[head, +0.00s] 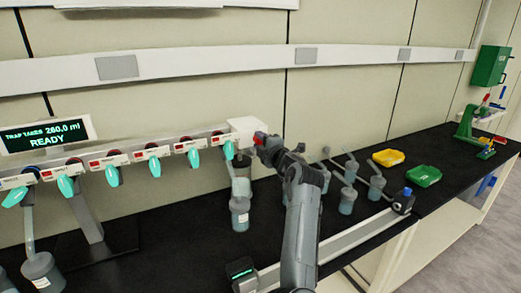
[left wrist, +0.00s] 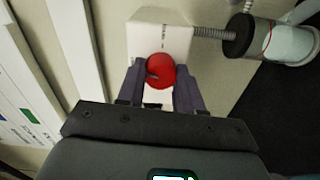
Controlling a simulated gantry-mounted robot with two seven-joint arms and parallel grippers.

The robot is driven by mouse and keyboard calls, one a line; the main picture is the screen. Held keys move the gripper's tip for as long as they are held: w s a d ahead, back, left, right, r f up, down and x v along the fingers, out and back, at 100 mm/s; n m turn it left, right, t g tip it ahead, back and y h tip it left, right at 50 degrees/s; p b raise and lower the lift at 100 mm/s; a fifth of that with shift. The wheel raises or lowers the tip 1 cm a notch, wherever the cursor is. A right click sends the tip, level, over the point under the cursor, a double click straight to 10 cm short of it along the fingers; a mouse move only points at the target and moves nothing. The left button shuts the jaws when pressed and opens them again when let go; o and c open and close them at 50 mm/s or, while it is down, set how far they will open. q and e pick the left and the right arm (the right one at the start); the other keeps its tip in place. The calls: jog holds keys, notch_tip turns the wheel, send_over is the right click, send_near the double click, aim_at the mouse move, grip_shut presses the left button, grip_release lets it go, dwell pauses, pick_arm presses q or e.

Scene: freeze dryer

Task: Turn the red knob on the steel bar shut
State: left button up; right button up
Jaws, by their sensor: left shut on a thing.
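The red knob (head: 260,137) sits on the white block (head: 241,127) at the right end of the steel bar (head: 215,131). My left gripper (head: 265,147) is at the knob in the head view, with its arm coming up from below. The fingers hide part of the knob in the head view. My right gripper is not in view.
Several teal-handled valves (head: 153,165) hang along the bar, and a flask (head: 240,213) hangs below its right end. A display (head: 46,135) reads READY. Grey flasks (head: 348,196), a yellow tray (head: 388,158) and a green tray (head: 424,176) stand on the black bench to the right.

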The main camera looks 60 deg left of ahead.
pick_arm(q)
jog(key=shift+n+b, duration=1.1)
jog(key=shift+n, duration=0.4)
jog(key=o, duration=1)
jog(key=shift+o, duration=0.2)
jog(key=shift+d, duration=0.1)
jog(key=s+d, duration=0.1)
jog(key=d, duration=0.9)
jog(key=shift+d, duration=0.3)
